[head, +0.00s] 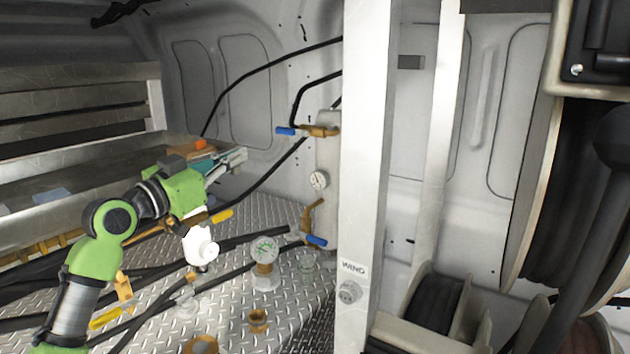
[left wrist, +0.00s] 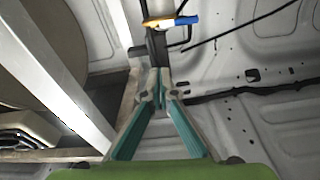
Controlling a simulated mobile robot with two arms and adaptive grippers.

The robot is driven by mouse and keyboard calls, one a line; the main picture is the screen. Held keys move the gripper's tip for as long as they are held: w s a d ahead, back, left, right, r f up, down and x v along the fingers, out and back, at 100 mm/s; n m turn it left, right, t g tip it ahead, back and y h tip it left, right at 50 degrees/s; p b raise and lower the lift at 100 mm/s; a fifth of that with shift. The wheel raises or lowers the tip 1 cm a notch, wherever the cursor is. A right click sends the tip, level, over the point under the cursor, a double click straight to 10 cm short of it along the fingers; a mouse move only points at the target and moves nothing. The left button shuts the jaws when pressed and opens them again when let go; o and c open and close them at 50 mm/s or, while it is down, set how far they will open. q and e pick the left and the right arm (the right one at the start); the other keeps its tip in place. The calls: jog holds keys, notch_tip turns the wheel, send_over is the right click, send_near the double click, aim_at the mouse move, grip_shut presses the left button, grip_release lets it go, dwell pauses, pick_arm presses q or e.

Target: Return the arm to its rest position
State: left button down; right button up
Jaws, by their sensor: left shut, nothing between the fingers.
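My left arm is green and black and comes in from the lower left in the head view. My left gripper (head: 226,165) is held above the diamond-plate floor, left of the white post, with its fingers pointing right and slightly up. In the left wrist view the gripper (left wrist: 158,82) has its two teal-sided fingers meeting at the tips, shut and empty. A brass valve with a blue handle (left wrist: 180,22) shows beyond the fingertips there. My right gripper is not in view.
The white post (head: 368,170) with a WIND button stands mid-picture. Black hoses cross the area. A large reel (head: 545,200) is at right.

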pick_arm(q)
jog(key=s+d+f+n+g+y, duration=0.15)
jog(key=s+f, duration=0.35)
jog(key=f, duration=0.7)
jog(key=s+d+f+g+y, duration=0.15)
jog(key=s+f, duration=0.35)
jog(key=f, duration=0.7)
jog(key=s+d+f+g+y, duration=0.1)
jog(key=s+f+g+y, duration=0.3)
jog(key=f, duration=0.8)
jog(key=s+a+f+n+g+y, duration=0.1)
jog(key=s+a+f+n+g, duration=0.15)
jog(key=s+f, duration=0.6)
jog(key=s+a+f+n+g+y, duration=0.1)
jog(key=s+a+f+y, duration=0.15)
jog(key=s, duration=1.05)
jog(key=s+a+f+n+g+y, duration=0.1)
jog(key=s+a+f+g, duration=0.15)
jog(key=s+f, duration=0.8)
jog(key=f, duration=1)
jog(key=s+f, duration=0.3)
jog(key=f, duration=0.9)
jog(key=s+a+f+g, duration=0.1)
jog(key=s+a+f, duration=0.1)
jog(key=s+f, duration=0.5)
jog(key=s+a+f+g, duration=0.1)
jog(key=s+f, duration=0.7)
jog(key=s, duration=0.1)
jog(key=shift+a+f, duration=0.3)
jog(key=shift+a, duration=0.1)
